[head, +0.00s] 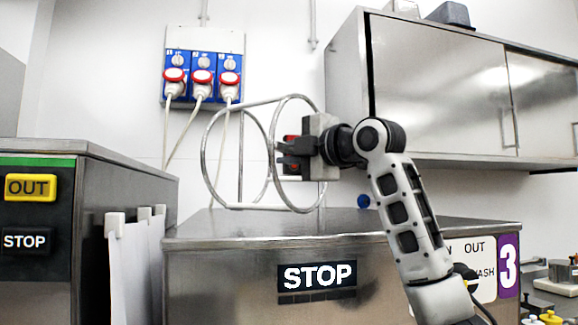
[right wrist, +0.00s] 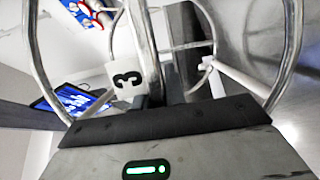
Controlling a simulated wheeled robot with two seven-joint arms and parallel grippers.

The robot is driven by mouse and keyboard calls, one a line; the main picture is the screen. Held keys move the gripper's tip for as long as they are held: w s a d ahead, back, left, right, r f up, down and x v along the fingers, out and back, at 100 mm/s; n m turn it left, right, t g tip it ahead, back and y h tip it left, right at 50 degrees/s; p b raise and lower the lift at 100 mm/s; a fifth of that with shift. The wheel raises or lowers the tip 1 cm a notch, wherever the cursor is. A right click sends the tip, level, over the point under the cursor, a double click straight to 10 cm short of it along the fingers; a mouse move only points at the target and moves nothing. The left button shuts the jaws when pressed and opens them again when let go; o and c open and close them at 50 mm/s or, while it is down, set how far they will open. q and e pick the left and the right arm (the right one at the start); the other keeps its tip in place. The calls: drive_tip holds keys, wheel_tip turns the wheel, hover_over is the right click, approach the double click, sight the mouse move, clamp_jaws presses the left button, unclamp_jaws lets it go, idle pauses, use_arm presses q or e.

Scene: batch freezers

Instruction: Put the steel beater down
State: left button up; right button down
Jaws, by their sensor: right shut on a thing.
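The steel beater (head: 240,206) is a frame of bare wire rings joined by bars. My right gripper (head: 287,157) is shut on it at the side of the right-hand ring. The beater is held over the steel top of the middle freezer (head: 230,228). Its lowest wire overlaps the back part of that top; I cannot tell if it touches. My left gripper is not in view.
A second freezer (head: 50,275) with OUT and STOP labels stands at left. White panels (head: 135,265) stand between the machines. A steel wall cabinet (head: 440,85) hangs at upper right. Blue sockets with red plugs (head: 203,77) are on the wall. The middle freezer's top looks mostly clear.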

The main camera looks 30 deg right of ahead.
wheel_tip(320, 180, down, 2)
drive_tip(key=shift+s+f, duration=0.1)
drive_tip(key=shift+f, duration=0.15)
drive_tip(key=shift+f, duration=0.1)
drive_tip(key=shift+f, duration=0.15)
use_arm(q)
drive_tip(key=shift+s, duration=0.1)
use_arm(e)
drive_tip(key=c, duration=1.5)
unclamp_jaws()
drive_tip(key=shift+o, duration=0.2)
